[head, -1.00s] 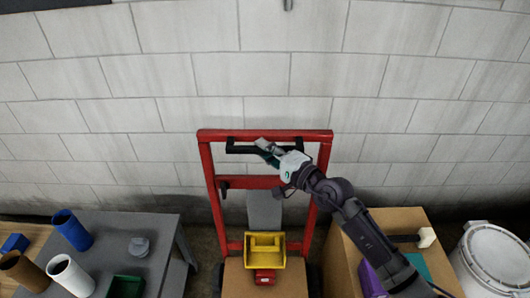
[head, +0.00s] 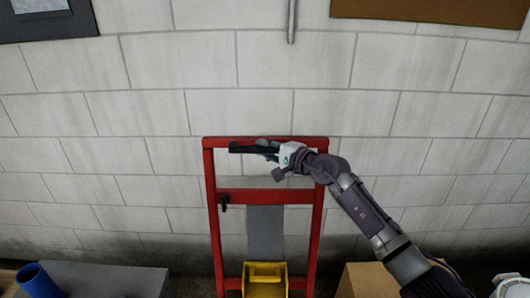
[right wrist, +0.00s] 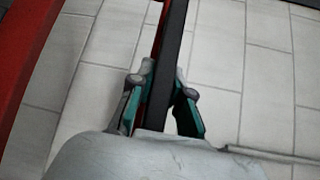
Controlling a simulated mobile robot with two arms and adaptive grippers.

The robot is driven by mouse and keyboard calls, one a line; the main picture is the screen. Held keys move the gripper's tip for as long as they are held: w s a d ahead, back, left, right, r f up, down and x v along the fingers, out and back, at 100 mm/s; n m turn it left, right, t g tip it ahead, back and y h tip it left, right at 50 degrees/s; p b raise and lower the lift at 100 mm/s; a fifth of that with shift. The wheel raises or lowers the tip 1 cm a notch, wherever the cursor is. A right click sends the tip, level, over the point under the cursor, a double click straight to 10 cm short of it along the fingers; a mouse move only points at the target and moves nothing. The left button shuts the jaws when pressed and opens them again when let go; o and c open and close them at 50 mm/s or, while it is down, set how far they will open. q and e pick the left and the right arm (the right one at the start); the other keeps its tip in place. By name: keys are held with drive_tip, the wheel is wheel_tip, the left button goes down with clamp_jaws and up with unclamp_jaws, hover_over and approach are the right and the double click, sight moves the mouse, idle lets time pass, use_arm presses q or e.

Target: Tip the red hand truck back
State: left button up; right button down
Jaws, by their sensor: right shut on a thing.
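The red hand truck (head: 213,215) stands in front of the block wall, its red frame upright in the head view. Its black handle bar (head: 240,149) runs across just under the top red rail. My right gripper (head: 270,150) is shut on this handle bar near its middle. In the right wrist view, the two fingers (right wrist: 160,95) sit on either side of the black bar (right wrist: 172,45), and a red frame part shows at the left. The foot of the hand truck is out of view. My left gripper is not in view.
A yellow bin (head: 264,280) sits low in front of the hand truck's frame. A cardboard box (head: 368,280) is at lower right. The wall is close behind.

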drive_tip(key=c, duration=1.6)
unclamp_jaws()
drive_tip(key=shift+w+d+r, duration=0.2)
drive_tip(key=shift+d+r, duration=0.05)
drive_tip(key=shift+r, duration=0.05)
drive_tip(key=o, duration=0.5)
drive_tip(key=shift+w+f, duration=0.15)
drive_tip(key=shift+w, duration=0.05)
drive_tip(key=shift+s, duration=0.1)
drive_tip(key=shift+f, duration=0.1)
drive_tip(key=shift+s+d, duration=0.2)
drive_tip(key=shift+d, duration=0.05)
drive_tip(key=v, duration=1.1)
drive_tip(key=shift+s, duration=0.2)
